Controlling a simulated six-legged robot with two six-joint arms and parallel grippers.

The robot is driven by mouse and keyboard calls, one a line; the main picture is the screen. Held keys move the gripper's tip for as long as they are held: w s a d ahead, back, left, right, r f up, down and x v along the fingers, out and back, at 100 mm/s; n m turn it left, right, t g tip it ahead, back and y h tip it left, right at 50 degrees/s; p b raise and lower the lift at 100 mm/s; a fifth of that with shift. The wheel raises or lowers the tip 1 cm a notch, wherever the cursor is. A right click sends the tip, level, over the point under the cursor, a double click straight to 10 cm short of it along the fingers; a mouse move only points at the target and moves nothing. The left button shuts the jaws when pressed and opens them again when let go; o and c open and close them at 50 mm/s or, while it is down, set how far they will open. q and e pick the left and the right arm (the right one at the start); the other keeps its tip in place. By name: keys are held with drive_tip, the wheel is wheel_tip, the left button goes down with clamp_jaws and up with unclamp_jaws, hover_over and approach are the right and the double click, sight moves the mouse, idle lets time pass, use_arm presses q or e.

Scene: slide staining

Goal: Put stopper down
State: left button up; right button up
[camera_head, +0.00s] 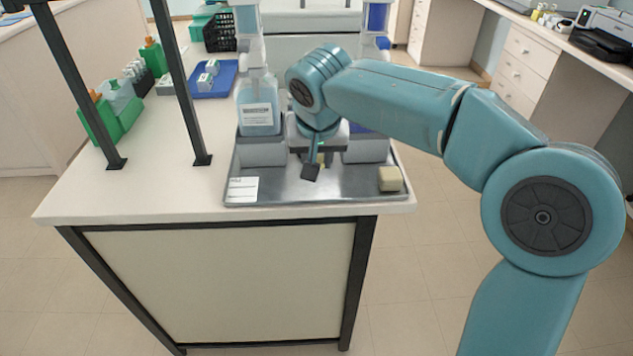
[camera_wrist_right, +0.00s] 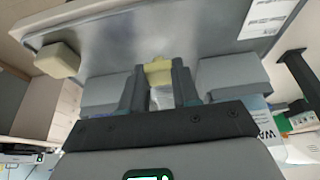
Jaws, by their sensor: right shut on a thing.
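My right gripper (camera_head: 312,168) reaches down over the metal tray (camera_head: 290,190), between two grey blocks. In the right wrist view my right gripper (camera_wrist_right: 158,90) is shut on a small pale yellow stopper (camera_wrist_right: 158,70), held at its fingertips. In the head view the stopper is mostly hidden by the fingers and wrist. I cannot tell whether it touches the tray. My left gripper is not in view.
A cream block (camera_head: 390,179) sits at the tray's front right; a white label (camera_head: 242,189) is at its front left. A labelled bottle (camera_head: 258,105) stands at the left grey block (camera_head: 262,152). The right grey block (camera_head: 367,149) is partly hidden by my arm.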

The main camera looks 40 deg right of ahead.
sight(316, 185)
drive_tip(key=shift+f+b, duration=0.55)
drive_tip(key=shift+f, duration=1.85)
drive_tip(key=shift+f, duration=0.25)
drive_tip(key=o, duration=1)
drive_tip(key=shift+r, duration=0.1)
drive_tip(key=shift+r, duration=0.2)
drive_tip(key=p+v, duration=0.2)
drive_tip(key=v, duration=1)
drive_tip(key=shift+w, duration=0.1)
